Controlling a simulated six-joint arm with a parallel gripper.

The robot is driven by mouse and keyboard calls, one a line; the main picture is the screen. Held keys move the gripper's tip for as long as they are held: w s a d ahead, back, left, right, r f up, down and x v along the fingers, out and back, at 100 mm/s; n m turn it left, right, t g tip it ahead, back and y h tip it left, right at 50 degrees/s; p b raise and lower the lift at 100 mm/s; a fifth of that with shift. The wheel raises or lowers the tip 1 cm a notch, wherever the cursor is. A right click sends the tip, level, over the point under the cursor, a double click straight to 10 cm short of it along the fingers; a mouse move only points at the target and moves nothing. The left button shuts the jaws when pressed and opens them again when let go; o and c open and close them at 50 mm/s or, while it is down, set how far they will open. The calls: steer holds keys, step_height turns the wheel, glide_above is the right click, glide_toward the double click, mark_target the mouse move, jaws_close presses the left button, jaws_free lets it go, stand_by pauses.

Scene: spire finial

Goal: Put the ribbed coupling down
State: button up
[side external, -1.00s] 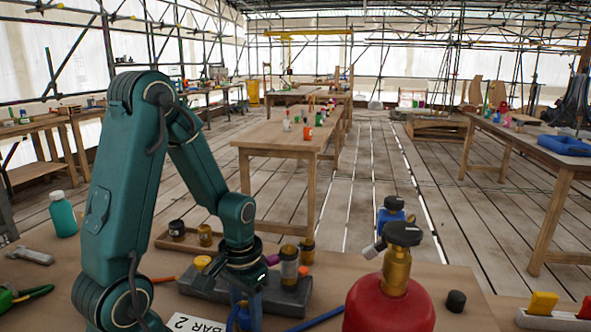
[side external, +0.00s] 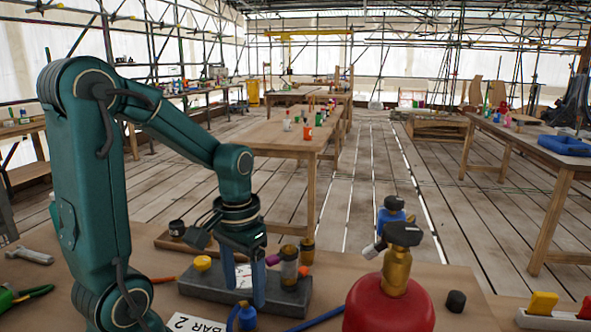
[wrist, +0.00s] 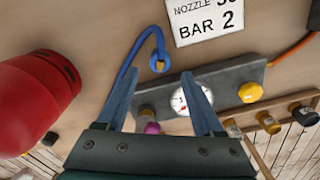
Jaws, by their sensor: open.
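My gripper (side external: 244,295) is open, its two blue fingers apart and pointing down above the grey block (side external: 200,287). In the wrist view the open gripper (wrist: 160,58) has nothing held between its fingers. The block carries a yellow cap (side external: 203,263) at one end and a purple knob (side external: 272,260) near the other. A dark-and-brass cylinder (side external: 289,265) stands at the block's right end. I cannot tell for certain which piece is the ribbed coupling.
A red gas bottle (side external: 390,305) with a brass neck stands right of the block. A blue hose (wrist: 140,42) lies on the near side, beside the BAR 2 sign (wrist: 203,16). Behind, a wooden tray (side external: 166,240) holds small dark-and-brass jars (wrist: 268,122).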

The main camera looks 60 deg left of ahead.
mark_target(246, 308)
steer(key=s+d+r+m+t, duration=0.2)
steer(key=d+r+m+t, duration=0.2)
steer(key=d+r, duration=0.3)
steer(key=shift+d+r+m+t, duration=0.3)
steer(key=shift+d+r+t, duration=0.1)
steer(key=shift+d+t, duration=0.55)
steer(key=shift+d, duration=0.1)
stand_by(0.7)
